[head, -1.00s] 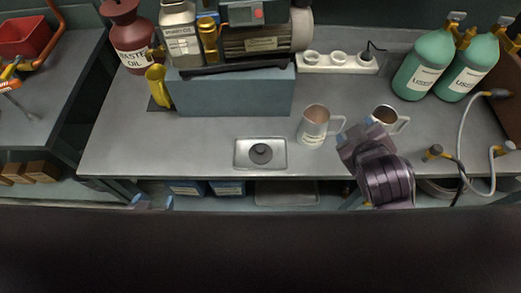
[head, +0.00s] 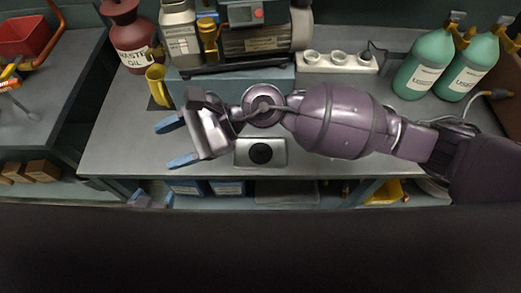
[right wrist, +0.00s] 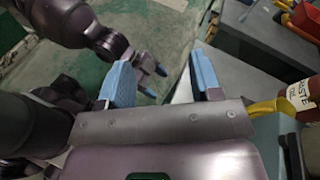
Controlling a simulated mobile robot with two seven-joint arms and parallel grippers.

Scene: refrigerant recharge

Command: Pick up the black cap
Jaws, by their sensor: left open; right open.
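The black cap (head: 261,153) sits on a small metal tray (head: 280,145) near the bench's front edge. My right gripper (head: 172,142) is open and empty, left of the tray and above the bench, fingers pointing left. My right arm passes just behind the tray and hides part of its far edge. The open right gripper also shows in the right wrist view (right wrist: 160,62), with nothing between its blue fingers. My left gripper (head: 151,200) is open at the bench's front edge, left of and lower than the tray. The cap is not visible in the right wrist view.
A yellow cup (head: 157,86) stands behind my right gripper, beside the pump (head: 258,42) on its blue-grey block. A waste oil jug (head: 130,38) is at back left. Green cylinders (head: 425,64) stand at back right. My right arm hides the mugs.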

